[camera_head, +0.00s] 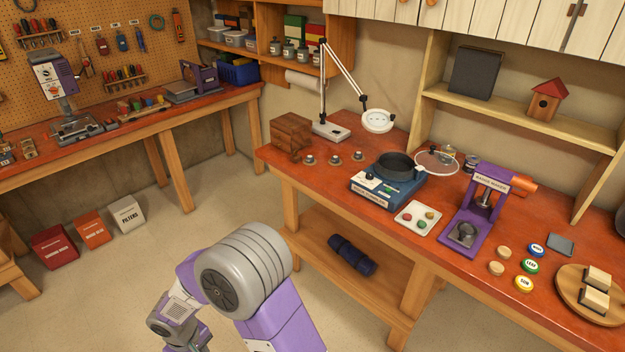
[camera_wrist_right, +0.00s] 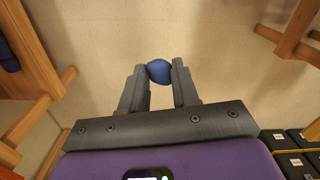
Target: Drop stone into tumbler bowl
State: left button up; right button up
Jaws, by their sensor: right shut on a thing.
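A blue stone (camera_wrist_right: 159,73) is pinched between the fingertips of my right gripper (camera_wrist_right: 160,76) in the right wrist view, with bare floor behind it. The tumbler (camera_head: 386,189) is a blue machine on the orange-red workbench in the head view. Its dark round bowl (camera_head: 395,166) is open at the top. A clear round lid (camera_head: 437,163) rests just right of the tumbler. A white tray (camera_head: 406,224) with red and green stones lies in front of it. The right gripper's fingers cannot be made out in the head view. My left gripper is not in view.
A magnifier lamp (camera_head: 378,121) stands behind the tumbler, and a purple badge press (camera_head: 476,211) to its right. The workbench edge (camera_head: 330,205) faces open floor (camera_head: 130,265).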

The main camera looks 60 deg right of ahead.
aim_at(396, 165)
jog(key=z, duration=0.6)
jog(key=i, duration=1.3)
jog(key=z, duration=1)
